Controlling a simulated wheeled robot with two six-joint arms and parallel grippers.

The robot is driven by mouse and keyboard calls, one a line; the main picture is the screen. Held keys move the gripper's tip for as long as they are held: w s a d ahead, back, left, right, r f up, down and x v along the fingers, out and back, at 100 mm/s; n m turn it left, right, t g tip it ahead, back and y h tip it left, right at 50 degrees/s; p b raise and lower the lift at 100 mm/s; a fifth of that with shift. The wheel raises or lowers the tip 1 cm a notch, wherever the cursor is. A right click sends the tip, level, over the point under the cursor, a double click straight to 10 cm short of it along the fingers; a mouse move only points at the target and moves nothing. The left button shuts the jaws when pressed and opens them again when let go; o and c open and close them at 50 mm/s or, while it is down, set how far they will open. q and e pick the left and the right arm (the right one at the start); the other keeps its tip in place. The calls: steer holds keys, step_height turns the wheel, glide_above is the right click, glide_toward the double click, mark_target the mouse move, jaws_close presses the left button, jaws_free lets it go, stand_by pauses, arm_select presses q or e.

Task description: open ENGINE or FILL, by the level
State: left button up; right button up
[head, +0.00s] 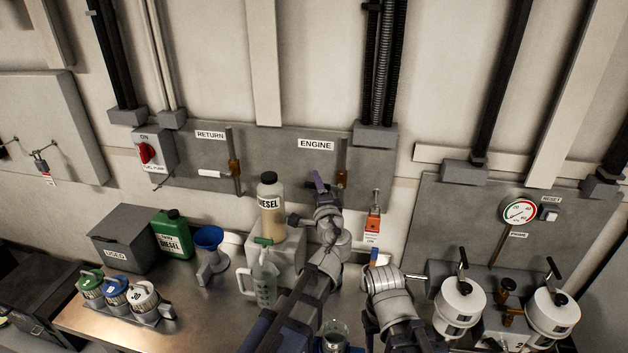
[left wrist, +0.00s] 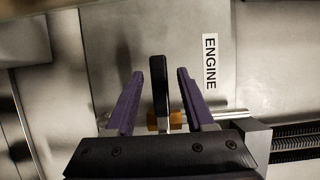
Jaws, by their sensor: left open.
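My left gripper (head: 320,184) is open in front of the wall plate, beside the ENGINE label (head: 316,145). In the left wrist view its two purple fingers (left wrist: 160,98) stand either side of a black lever (left wrist: 159,80), with gaps on both sides. The ENGINE valve (head: 342,178) has a brass body (left wrist: 165,122) on a metal pipe; my gripper hides its lever in the head view. The ENGINE label also shows in the left wrist view (left wrist: 210,62). No FILL label is readable. A DIESEL bottle (head: 270,184) stands on a grey block; its liquid level is unclear.
The RETURN valve (head: 234,168) has a white lever pointing left. An orange-tagged fitting (head: 373,222) is right of ENGINE. A clear jug (head: 264,279), blue funnel (head: 209,242) and green can (head: 172,234) stand on the bench (head: 205,322). White filter housings (head: 459,303) stand on the right.

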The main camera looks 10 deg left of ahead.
arm_select(q)
steer(key=x, duration=0.3)
steer(key=shift+w+a, duration=0.1)
steer(key=shift+w, duration=0.05)
jaws_close()
stand_by(0.3)
stand_by(1.0)
